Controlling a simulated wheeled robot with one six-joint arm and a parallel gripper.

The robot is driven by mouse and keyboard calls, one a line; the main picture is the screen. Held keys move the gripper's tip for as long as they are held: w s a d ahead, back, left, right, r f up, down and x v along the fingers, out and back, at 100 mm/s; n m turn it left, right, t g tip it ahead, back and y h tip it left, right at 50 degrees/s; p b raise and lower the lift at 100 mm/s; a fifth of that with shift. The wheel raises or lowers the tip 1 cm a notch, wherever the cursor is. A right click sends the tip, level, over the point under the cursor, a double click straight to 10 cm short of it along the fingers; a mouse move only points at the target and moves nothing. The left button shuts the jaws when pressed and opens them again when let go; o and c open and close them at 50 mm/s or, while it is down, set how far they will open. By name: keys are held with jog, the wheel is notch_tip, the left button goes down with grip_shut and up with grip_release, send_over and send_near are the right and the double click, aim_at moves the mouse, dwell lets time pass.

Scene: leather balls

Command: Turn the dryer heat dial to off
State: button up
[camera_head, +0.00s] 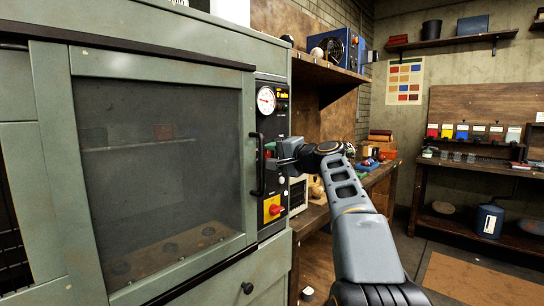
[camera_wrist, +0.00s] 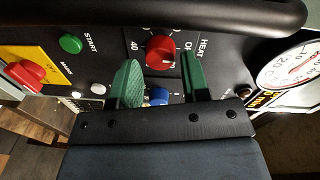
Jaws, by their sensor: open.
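The red heat dial (camera_wrist: 160,52) is on the dryer's black control panel (camera_wrist: 110,25), beside the label HEAT and the number 40. The wrist view shows it beyond and between the green fingertips of my gripper (camera_wrist: 162,64), with a gap visible on both sides. The gripper is open and holds nothing. I cannot clearly tell where the dial points. A blue knob (camera_wrist: 158,95) lies nearer the gripper's base, partly hidden by it. In the head view my gripper (camera_head: 272,156) is at the panel, right of the door handle, and largely covers the dial.
The black door handle (camera_head: 257,165) runs close along the panel; it crosses the top of the wrist view. A round gauge (camera_head: 266,100) sits above the gripper, a red switch on yellow (camera_head: 273,208) below. A wooden shelf (camera_head: 325,70) juts out at the right.

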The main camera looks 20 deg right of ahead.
jog(key=v, duration=1.2)
jog(key=shift+s+b, duration=0.3)
jog(key=shift+s, duration=0.1)
jog(key=shift+r, duration=0.1)
jog(key=s+a+f+n+g+h+p, duration=0.1)
jog(key=a+f+g+p, duration=0.2)
jog(key=a+p, duration=0.3)
jog(key=s+a+f+n+g+h+p, duration=0.1)
jog(key=a+f+n+g+p, duration=0.1)
jog(key=a+f+g+p, duration=0.3)
jog(key=s+a+f+n+g+h+p, duration=0.2)
jog(key=s+a+f+n+p, duration=0.1)
jog(key=s+p, duration=0.3)
jog(key=s+a+f+n+g+h+p, duration=0.2)
jog(key=s+a+f+n+p, duration=0.1)
jog(key=s, duration=0.6)
jog(key=f+n+p, duration=0.1)
jog(key=n+p, duration=0.1)
jog(key=p, duration=0.1)
jog(key=shift+a+f+h+p, duration=0.2)
jog(key=shift+a+h+p, duration=0.1)
jog(key=shift+a+h, duration=0.1)
